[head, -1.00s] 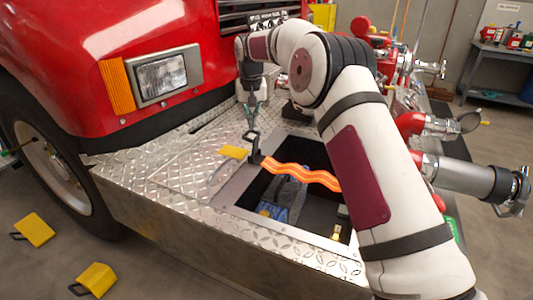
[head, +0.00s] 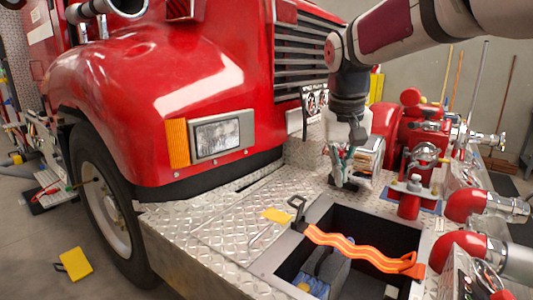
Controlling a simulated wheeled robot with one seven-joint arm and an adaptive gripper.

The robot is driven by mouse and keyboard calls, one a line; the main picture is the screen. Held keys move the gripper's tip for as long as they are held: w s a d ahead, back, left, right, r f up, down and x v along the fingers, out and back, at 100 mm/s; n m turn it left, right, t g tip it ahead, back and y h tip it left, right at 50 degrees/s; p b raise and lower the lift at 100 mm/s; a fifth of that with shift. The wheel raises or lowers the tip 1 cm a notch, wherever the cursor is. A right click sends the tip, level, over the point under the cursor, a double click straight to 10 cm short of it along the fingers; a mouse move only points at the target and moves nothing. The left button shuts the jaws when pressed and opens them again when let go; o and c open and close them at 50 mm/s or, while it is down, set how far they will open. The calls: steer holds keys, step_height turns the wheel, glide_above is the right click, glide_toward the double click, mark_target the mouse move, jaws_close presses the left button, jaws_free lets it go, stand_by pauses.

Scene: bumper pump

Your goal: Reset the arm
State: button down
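My arm (head: 405,30) comes in from the upper right and bends down at the wrist. My gripper (head: 343,178) hangs pointing down above the diamond-plate bumper (head: 215,225), behind the open compartment. Its fingers are small and partly mixed with the things behind them, so I cannot tell whether they are open or shut. I see nothing clearly held in it.
The open bumper compartment (head: 285,268) has an orange strap (head: 365,252) across it and a black latch (head: 298,207) at its edge. Red pump fittings (head: 410,150) stand to the right. The red truck (head: 150,95) fills the left. A yellow block (head: 75,263) lies on the floor.

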steer(key=s+d, duration=0.3)
steer(key=s, duration=1.7)
steer(key=s+f+y, duration=0.1)
steer(key=s+f, duration=0.3)
steer(key=s, duration=0.4)
steer(key=s+f, duration=0.4)
steer(key=s, duration=0.3)
step_height(320, 180, up, 14)
steer(key=t+p, duration=0.2)
steer(key=p, duration=1.1)
steer(key=shift+w+d+r, duration=0.15)
steer(key=shift+w+d, duration=0.05)
steer(key=shift+d, duration=0.2)
